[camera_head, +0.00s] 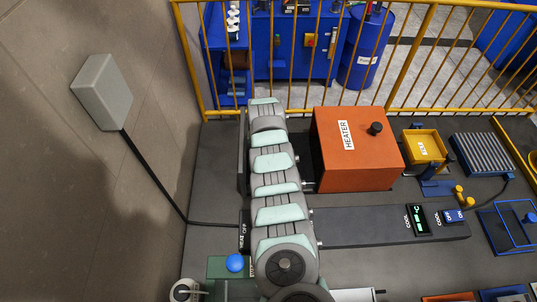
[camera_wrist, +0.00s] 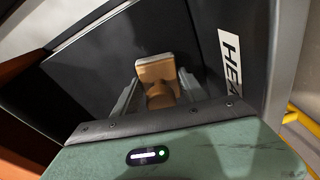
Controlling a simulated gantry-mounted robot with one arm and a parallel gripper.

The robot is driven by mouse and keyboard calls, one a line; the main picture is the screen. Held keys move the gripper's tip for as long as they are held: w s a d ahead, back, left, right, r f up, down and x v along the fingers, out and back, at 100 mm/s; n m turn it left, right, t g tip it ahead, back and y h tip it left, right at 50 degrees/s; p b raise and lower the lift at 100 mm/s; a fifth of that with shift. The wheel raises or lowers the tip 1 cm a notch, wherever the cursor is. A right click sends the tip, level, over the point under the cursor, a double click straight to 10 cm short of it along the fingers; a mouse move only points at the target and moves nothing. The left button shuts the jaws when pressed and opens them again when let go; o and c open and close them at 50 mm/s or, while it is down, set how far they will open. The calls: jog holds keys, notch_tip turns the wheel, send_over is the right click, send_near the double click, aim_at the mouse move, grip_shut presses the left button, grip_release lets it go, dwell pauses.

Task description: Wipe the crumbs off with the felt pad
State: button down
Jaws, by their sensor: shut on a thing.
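In the wrist view my gripper (camera_wrist: 158,94) is shut on a tan block with a round knob, which looks like the felt pad (camera_wrist: 155,70). The knob sits between the two grey fingers. The pad is in front of a dark surface; I cannot tell whether it touches it. In the head view my arm hides my gripper and the pad. The orange heater box (camera_head: 350,155) stands just right of my arm, with a black knob on top. I can make out no crumbs.
A yellow tray (camera_head: 425,147) with a small label stands right of the heater. Nearby are a ribbed grey rack (camera_head: 482,154), a dark control panel (camera_head: 360,226) and a blue frame (camera_head: 508,230). A yellow railing (camera_head: 290,112) runs behind.

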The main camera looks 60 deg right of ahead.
jog(key=shift+w+a, duration=0.15)
jog(key=shift+w, duration=0.1)
jog(key=shift+r+p, duration=2.35)
jog(key=shift+r, duration=1.5)
